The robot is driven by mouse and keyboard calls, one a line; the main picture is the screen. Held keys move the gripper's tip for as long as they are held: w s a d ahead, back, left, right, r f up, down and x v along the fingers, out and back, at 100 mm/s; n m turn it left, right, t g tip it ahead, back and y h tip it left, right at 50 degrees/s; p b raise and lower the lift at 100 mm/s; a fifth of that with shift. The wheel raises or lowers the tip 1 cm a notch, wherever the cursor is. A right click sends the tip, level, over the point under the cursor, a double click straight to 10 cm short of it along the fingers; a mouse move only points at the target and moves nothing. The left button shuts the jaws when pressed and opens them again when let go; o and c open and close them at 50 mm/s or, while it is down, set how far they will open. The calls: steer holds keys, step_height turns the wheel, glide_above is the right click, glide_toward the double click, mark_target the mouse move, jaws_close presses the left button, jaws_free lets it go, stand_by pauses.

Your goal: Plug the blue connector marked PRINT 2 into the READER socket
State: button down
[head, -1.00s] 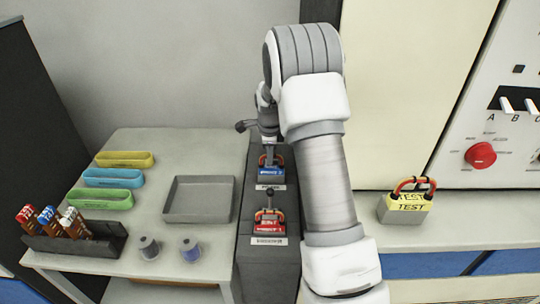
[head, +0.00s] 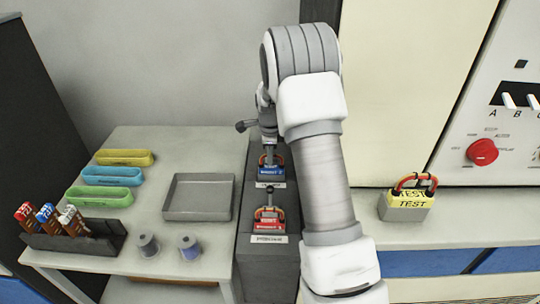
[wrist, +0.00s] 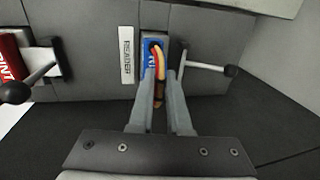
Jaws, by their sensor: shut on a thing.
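The blue connector (wrist: 148,46) shows in the wrist view at the socket beside the white READER label (wrist: 127,55). My gripper (wrist: 161,80) is shut on its red and yellow cable loop. The blue connector also shows in the head view (head: 271,171), on the dark grey unit. It lies within the socket outline, but I cannot tell how deep it sits. Its number is hidden. A lever with a black knob (wrist: 231,71) points right, away from the connector. In the head view my arm hides most of the gripper.
A red connector (head: 268,224) sits in the nearer socket, with a lever (wrist: 42,75) reaching across it. The left table holds a grey tray (head: 198,212), coloured trays, a tag rack (head: 75,243) and two spools.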

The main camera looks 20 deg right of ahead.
steer(key=shift+f+b, duration=0.4)
steer(key=shift+f, duration=0.2)
stand_by(0.3)
steer(key=c, duration=0.8)
jaws_free()
step_height(320, 180, up, 17)
steer(key=s+a+p, duration=0.1)
steer(key=s+p, duration=0.1)
steer(key=s, duration=0.1)
steer(key=s+a+r+n+t, duration=0.1)
steer(key=s+a+r+n, duration=0.3)
steer(key=s+r+n, duration=0.3)
steer(key=s+a+r+n+t+p, duration=0.1)
steer(key=s+a+r+n, duration=0.1)
steer(key=s+n, duration=0.5)
steer(key=s+a+r+n+t+p, duration=0.1)
steer(key=s+a+n, duration=0.4)
steer(key=s, duration=1.2)
steer(key=r+n, duration=0.1)
steer(key=n, duration=0.2)
steer(key=shift+s+n+t+y, duration=0.15)
steer(key=shift+n+t+y, duration=0.15)
steer(key=shift+y, duration=0.1)
